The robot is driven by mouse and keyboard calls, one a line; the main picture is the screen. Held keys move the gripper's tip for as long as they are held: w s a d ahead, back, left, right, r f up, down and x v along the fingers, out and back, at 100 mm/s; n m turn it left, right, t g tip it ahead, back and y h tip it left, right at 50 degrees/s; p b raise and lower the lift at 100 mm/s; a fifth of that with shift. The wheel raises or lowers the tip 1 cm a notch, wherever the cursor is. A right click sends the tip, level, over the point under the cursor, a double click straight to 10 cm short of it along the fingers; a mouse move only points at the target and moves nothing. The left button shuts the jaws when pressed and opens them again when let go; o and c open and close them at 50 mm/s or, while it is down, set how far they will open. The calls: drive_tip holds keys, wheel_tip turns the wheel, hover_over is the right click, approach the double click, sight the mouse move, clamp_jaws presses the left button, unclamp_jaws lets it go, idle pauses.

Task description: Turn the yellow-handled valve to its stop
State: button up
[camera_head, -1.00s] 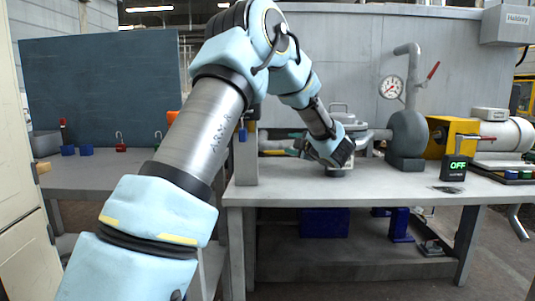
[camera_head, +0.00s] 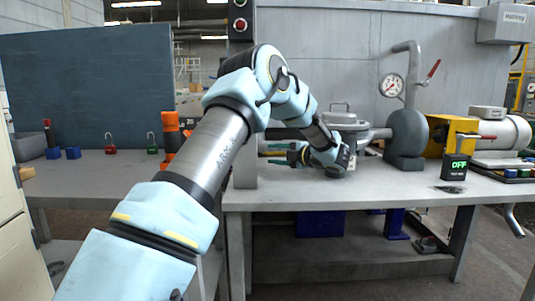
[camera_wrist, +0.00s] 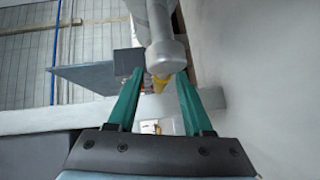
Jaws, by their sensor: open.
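I cannot make out the yellow handle in the head view. My gripper (camera_head: 276,154) is low over the bench in the head view, its teal fingers apart and pointing left, close to a grey horizontal pipe. In the wrist view my gripper (camera_wrist: 158,76) is open, with nothing visibly gripped; I cannot tell whether it touches the pipe.
A grey post stands left of my gripper, with a red-button box (camera_head: 240,22) above. The bench's front strip is mostly clear.

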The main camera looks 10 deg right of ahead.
drive_tip(key=shift+x, duration=1.65)
clamp_jaws()
